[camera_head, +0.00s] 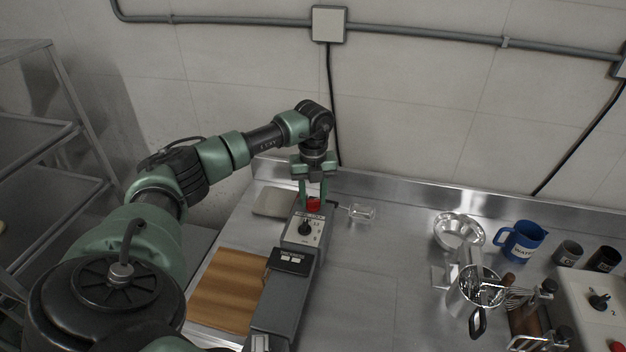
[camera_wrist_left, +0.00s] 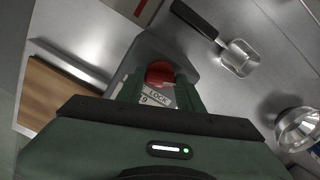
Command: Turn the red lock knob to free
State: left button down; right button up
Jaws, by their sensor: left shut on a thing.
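The red lock knob (camera_head: 313,204) is on the far end of a grey machine (camera_head: 268,310) on the steel counter. My right gripper is not in either view.
A black dial (camera_head: 305,228) is on the machine near the knob. A wooden board (camera_head: 226,290) lies left of it. A metal bowl (camera_head: 459,231), blue jug (camera_head: 521,242) and utensils stand further right. The middle counter is clear.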

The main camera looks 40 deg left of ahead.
pick_arm(q)
jog(key=n, duration=0.2)
jog(key=n+p, duration=0.1)
jog(key=n, duration=0.2)
jog(key=shift+a+r+n, duration=0.1)
jog(key=shift+r+n, duration=0.1)
jog(key=shift+n, duration=0.1)
jog(key=shift+n+p, duration=0.9)
jog(key=shift+n, duration=1.4)
jog(key=shift+f, duration=0.1)
jog(key=c, duration=0.9)
grip_release()
notch_tip(320, 180, up, 8)
jog(key=shift+f+b, duration=0.15)
jog(key=shift+b, duration=0.85)
